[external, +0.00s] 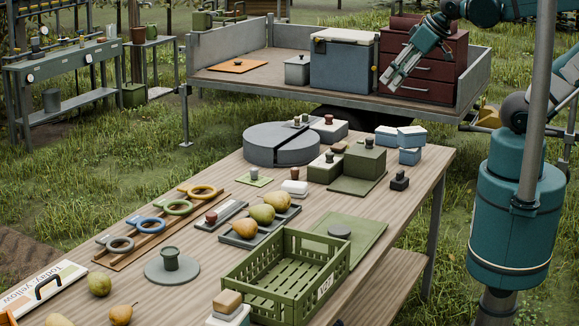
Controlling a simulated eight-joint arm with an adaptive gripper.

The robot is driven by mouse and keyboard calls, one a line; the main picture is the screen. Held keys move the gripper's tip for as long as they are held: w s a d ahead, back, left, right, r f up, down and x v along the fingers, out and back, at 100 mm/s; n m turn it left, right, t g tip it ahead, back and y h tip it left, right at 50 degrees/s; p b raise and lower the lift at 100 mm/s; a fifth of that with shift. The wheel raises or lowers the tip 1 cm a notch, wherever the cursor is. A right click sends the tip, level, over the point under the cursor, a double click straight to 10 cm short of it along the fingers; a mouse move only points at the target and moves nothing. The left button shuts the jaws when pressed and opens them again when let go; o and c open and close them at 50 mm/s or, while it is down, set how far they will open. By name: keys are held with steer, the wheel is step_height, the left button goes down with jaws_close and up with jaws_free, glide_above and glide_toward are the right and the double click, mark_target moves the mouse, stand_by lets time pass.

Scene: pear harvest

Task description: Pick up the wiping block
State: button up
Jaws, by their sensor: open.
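I cannot tell for sure which block is the wiping block. A small white block with a dark red knob (294,187) sits on the wooden table behind the pear tray. A tan block (228,301) rests on a white container at the front edge of the picture. A small black block with a knob (399,181) stands near the table's right edge. My gripper (390,80) is open and empty, in front of the blue-grey cool box and the red drawers, up and away from all these blocks.
A green slatted crate (268,288) stands at the table's front. A dark tray (245,238) holds pears. Colored rings (177,207) lie on a wooden rack at left. A split grey disc (278,150) and green boxes (365,158) stand at the back. A trailer (265,78) is behind.

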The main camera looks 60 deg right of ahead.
steer(key=o, duration=0.8)
steer(key=n+g+h+b, duration=0.5)
steer(key=n+b, duration=0.4)
steer(key=n, duration=1.1)
glide_above(292, 186)
steer(key=shift+g+y, duration=0.3)
steer(key=shift+g, duration=0.3)
step_height(292, 186, down, 31)
steer(key=shift+d+f, duration=0.1)
steer(key=shift+f, duration=0.3)
